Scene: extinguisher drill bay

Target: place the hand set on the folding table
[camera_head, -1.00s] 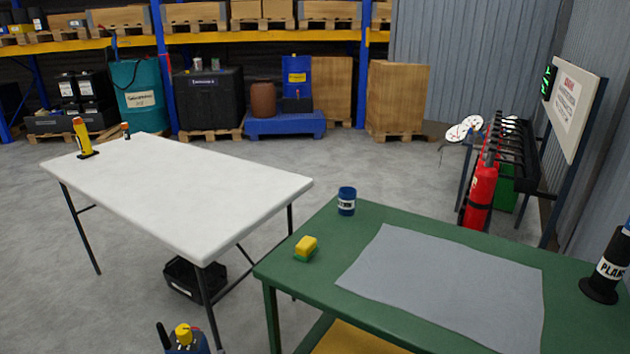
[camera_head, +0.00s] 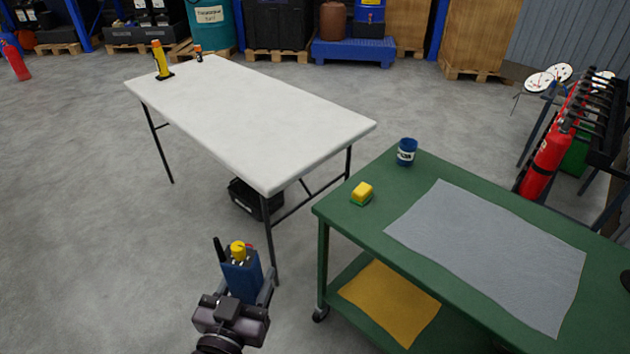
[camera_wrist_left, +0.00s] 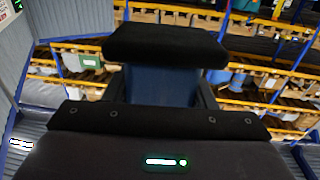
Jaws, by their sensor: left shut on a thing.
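The hand set (camera_head: 241,272) is a blue block-shaped device with a black antenna and a yellow top knob. My left gripper (camera_head: 246,289) is shut on it and holds it upright, over the floor in front of the folding table's near end. In the left wrist view, part of its blue body (camera_wrist_left: 160,86) shows between the dark gripper parts. The white folding table (camera_head: 245,110) stands behind and above it in the head view, its top mostly bare. My right gripper is not in view.
A yellow torch-like item (camera_head: 161,62) and a small orange-black item (camera_head: 198,53) stand at the table's far end. A black crate (camera_head: 254,199) is beneath it. On the right, a green cart (camera_head: 365,215) bears a sponge (camera_head: 362,192), a blue can (camera_head: 406,152) and a grey cloth (camera_head: 490,245).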

